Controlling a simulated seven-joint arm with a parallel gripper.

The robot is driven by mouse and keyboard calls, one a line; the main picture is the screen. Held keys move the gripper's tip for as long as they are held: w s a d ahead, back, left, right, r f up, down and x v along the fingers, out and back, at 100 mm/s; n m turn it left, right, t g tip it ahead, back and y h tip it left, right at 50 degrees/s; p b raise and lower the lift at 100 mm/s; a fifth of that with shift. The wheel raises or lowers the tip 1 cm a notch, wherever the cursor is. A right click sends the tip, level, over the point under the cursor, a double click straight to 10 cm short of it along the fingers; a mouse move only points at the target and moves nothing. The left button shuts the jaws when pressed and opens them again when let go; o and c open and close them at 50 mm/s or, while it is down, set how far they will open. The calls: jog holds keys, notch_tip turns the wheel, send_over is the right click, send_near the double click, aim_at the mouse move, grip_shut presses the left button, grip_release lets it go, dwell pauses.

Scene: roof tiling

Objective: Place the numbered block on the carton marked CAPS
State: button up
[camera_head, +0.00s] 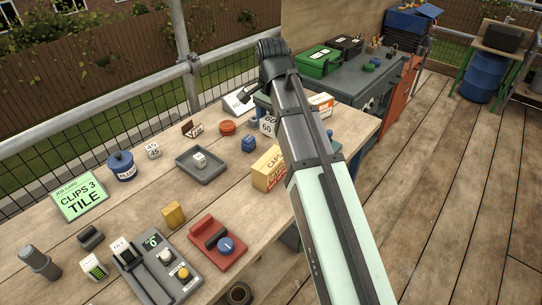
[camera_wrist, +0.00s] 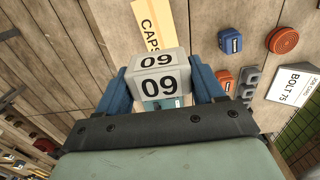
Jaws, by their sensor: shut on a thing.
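My gripper (camera_wrist: 160,84) has blue fingers closed on both sides of a white block (camera_wrist: 157,62) marked 09 in the wrist view. In the head view the block (camera_head: 268,125) hangs below my wrist, partly hidden by my arm. The yellow carton marked CAPS (camera_head: 268,168) stands on the wooden bench, nearer the camera than the block. In the wrist view the carton (camera_wrist: 146,22) shows just beyond the block, partly covered by it. The block appears apart from the carton, but the gap is hard to judge.
A blue block (camera_head: 248,144), an orange disc (camera_head: 227,127) and a grey tray (camera_head: 202,174) with a small white block lie left of the carton. A red device (camera_head: 218,245) and a control box (camera_head: 158,268) stand nearer the camera. Bare bench separates them.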

aim_at(272, 158)
jog(key=shift+f, duration=4.9)
jog(key=shift+f, duration=0.15)
jog(key=o, duration=1)
jog(key=shift+o, duration=0.2)
notch_tip(272, 158, up, 12)
jog(key=shift+r, duration=0.15)
